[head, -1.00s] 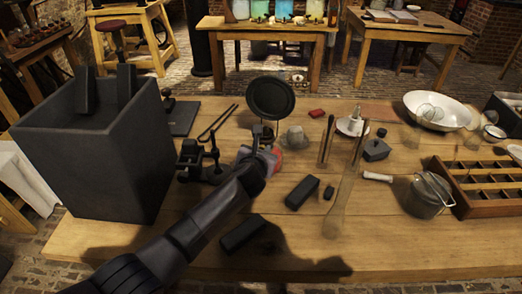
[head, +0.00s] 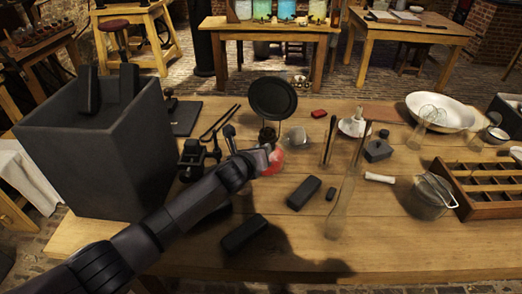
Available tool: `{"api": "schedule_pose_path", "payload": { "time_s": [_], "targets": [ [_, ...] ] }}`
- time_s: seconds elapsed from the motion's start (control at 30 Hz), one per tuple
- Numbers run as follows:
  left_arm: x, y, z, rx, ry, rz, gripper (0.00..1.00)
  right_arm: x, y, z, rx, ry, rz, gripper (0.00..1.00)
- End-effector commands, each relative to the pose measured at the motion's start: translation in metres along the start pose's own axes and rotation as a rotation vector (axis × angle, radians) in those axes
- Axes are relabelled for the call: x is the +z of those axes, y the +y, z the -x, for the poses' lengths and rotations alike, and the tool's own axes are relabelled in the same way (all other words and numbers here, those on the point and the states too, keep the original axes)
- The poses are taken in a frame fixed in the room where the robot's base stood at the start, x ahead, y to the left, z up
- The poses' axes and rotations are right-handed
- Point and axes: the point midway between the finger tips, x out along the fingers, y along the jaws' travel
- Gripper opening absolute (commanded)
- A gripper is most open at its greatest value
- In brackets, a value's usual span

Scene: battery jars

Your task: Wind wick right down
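A small lamp with a red, glassy bowl (head: 275,163) stands near the middle of the table. A round black disc (head: 272,98) rises behind it, with a dark fitting (head: 267,134) below the disc. The wick and its winding knob cannot be made out. My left arm reaches in from the lower left, and its gripper (head: 262,156) is at the lamp, overlapping the red bowl in the picture. Its fingers are too small and dark to show whether they are open, or whether they touch the lamp. My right gripper is not in view.
A tall dark box (head: 100,150) stands left of my arm. A black clamp-like device (head: 195,158) is close to the forearm. Dark blocks (head: 304,192) lie right of the arm. A glass jar (head: 296,137) stands right of the lamp; a compartment tray (head: 490,190) is far right.

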Motion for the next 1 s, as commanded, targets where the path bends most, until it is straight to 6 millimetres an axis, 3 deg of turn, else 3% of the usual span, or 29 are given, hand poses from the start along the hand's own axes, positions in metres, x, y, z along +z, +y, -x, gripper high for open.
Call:
{"api": "schedule_pose_path", "payload": {
  "time_s": [0.47, 0.5, 0.57, 1.0],
  "targets": [
    [0.0000, 0.0010, -0.0001, -0.005, 0.000, 0.015, 0.00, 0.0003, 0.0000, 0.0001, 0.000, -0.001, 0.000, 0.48],
    [-0.0001, 0.0010, -0.0001, -0.005, 0.000, 0.014, 0.32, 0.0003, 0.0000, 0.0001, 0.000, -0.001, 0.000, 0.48],
    [-0.0001, 0.0010, -0.0001, -0.005, 0.000, 0.014, 0.48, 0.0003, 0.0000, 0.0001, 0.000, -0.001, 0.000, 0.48],
    [0.0003, 0.0016, 0.0033, -0.005, -0.001, 0.014, 0.48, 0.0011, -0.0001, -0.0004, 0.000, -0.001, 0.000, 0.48]
  ]
}}
